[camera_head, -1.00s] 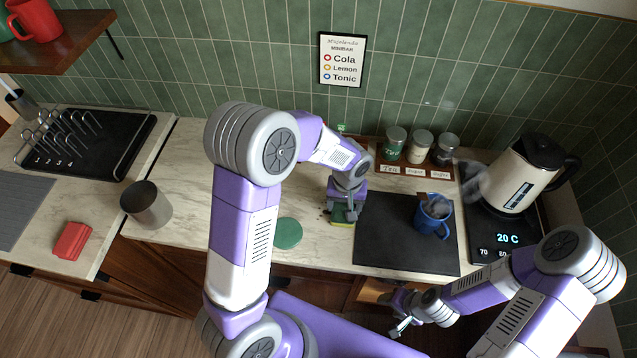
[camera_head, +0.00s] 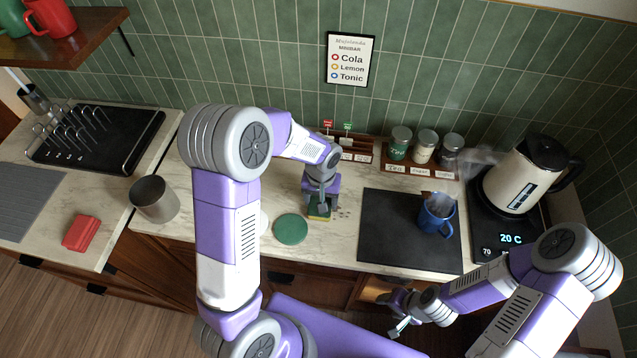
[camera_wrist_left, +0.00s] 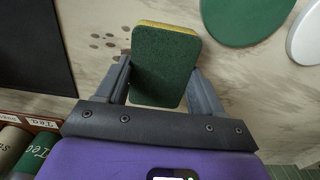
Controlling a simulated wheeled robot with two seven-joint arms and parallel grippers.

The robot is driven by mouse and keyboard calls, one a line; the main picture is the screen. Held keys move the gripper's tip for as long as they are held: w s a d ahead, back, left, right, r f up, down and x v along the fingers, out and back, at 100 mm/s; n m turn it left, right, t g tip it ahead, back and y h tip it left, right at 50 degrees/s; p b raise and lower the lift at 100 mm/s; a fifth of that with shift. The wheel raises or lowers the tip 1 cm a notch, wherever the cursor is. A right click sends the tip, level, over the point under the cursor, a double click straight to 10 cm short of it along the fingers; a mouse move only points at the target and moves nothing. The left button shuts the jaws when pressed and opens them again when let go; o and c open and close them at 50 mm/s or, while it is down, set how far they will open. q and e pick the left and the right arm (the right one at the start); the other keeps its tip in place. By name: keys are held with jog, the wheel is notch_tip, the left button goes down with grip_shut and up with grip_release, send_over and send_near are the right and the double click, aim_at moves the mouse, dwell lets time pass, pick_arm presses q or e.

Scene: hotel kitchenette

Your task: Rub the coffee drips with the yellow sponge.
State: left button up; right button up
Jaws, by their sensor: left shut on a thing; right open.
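The yellow sponge (camera_wrist_left: 163,66) has a dark green scouring side that faces the left wrist camera. My left gripper (camera_head: 319,208) is shut on the sponge and holds it down at the countertop; whether it touches is hard to tell. The sponge also shows in the head view (camera_head: 319,213). Brown coffee drips (camera_wrist_left: 108,40) lie on the marble-look counter beside the sponge in the wrist view. A few also show just right of the gripper in the head view (camera_head: 342,212). My right gripper (camera_head: 399,328) is open and empty, in front of the counter's edge.
A green disc (camera_head: 290,229) lies beside the sponge, with a white disc (camera_wrist_left: 305,35) next to it. A kettle (camera_head: 515,180) stands beyond. A metal cup (camera_head: 154,199) stands left.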

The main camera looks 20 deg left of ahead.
pick_arm(q)
jog(key=shift+r+p, duration=2.6)
jog(key=shift+r, duration=1.4)
